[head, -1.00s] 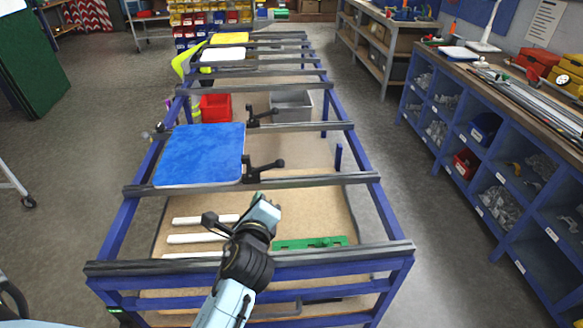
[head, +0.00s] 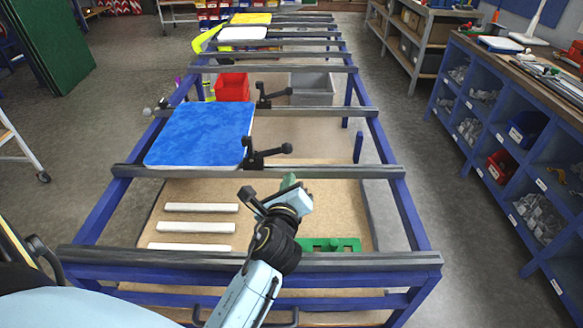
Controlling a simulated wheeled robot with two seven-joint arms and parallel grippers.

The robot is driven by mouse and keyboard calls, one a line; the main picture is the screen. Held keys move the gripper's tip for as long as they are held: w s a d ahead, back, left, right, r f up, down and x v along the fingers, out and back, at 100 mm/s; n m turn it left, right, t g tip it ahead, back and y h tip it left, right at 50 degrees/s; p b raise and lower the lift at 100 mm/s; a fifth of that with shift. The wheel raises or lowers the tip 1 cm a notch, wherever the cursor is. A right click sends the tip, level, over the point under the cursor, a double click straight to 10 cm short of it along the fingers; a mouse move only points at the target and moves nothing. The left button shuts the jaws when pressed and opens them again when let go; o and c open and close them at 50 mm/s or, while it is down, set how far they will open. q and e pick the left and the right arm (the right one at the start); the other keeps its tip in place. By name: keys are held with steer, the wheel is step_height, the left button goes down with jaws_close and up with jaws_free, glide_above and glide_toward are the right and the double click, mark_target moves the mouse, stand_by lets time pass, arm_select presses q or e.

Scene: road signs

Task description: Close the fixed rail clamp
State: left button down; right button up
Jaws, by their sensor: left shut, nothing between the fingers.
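A blue rectangular sign panel (head: 202,135) lies across two grey rails of the blue frame. A black rail clamp (head: 256,157) sits on the nearer rail at the panel's right corner, its knobbed handle sticking out to the right. A second black clamp (head: 264,98) sits on the farther rail, also with its handle to the right. I cannot tell from the picture which one is the fixed clamp. My left gripper (head: 289,182) is shut and empty, just in front of the nearer clamp and apparently apart from it. My right gripper is out of view.
White bars (head: 200,208) and a green piece (head: 330,244) lie on the board below the rails. The front rail (head: 360,259) crosses under my left arm. A red bin (head: 232,87) and a grey bin (head: 312,88) stand farther back. Blue shelving (head: 515,165) lines the right.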

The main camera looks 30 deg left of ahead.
arm_select(q)
steer(key=x, duration=0.9)
steer(key=shift+w+b, duration=0.3)
steer(key=shift+b, duration=0.05)
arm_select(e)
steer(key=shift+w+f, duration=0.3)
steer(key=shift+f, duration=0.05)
arm_select(q)
steer(key=shift+a, duration=0.15)
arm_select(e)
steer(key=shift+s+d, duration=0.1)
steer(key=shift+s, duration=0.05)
